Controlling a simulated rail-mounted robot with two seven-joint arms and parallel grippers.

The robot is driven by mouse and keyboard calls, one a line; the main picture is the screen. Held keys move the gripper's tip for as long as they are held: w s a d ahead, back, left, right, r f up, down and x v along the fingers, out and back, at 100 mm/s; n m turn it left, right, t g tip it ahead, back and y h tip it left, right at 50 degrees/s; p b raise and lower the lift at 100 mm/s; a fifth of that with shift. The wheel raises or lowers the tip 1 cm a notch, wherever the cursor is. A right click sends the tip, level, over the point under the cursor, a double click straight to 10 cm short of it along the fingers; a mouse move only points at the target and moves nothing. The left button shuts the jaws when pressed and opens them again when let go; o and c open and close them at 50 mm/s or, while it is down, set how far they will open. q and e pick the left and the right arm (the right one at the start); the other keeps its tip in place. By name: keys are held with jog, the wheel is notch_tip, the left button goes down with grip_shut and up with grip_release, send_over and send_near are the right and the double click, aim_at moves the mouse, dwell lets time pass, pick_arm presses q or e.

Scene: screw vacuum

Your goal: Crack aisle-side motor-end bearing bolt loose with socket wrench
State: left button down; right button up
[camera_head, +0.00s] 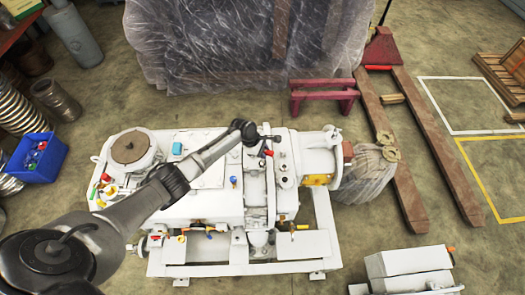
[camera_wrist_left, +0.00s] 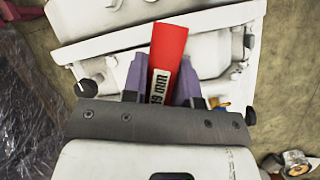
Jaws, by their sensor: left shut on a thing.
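The white screw vacuum pump (camera_head: 205,212) stands on a white frame in the middle of the head view. My left gripper (camera_head: 264,150) is over the right part of the pump, by the raised white end section. In the left wrist view my left gripper (camera_wrist_left: 160,88) has its purple fingers shut on the red handle (camera_wrist_left: 168,48) of the socket wrench, which bears a white label. The red of the wrench also shows small in the head view (camera_head: 268,153). The wrench's socket end and the bearing bolt cannot be made out. My right gripper is not in view.
A plastic-wrapped load (camera_head: 215,45) stands behind the pump. A red stand (camera_head: 322,92) and the long forks (camera_head: 440,150) of a pallet truck are at the right. A blue bin (camera_head: 36,158) is on the left floor. A white unit (camera_head: 408,268) stands at the lower right.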

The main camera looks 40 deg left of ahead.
pick_arm(q)
jog(key=shift+f+b, duration=0.4)
jog(key=shift+f, duration=0.25)
dwell(0.5)
jog(key=shift+r+n+p, duration=0.15)
jog(key=shift+n+p, duration=0.15)
jog(key=shift+p, duration=0.45)
jog(key=shift+n+t+y+p, duration=0.35)
jog(key=shift+n+p, duration=0.65)
jog(key=shift+p, duration=0.45)
jog(key=shift+r+p, duration=1.05)
jog(key=shift+p, duration=0.1)
jog(key=shift+r+p, duration=1.4)
jog(key=shift+p, duration=0.15)
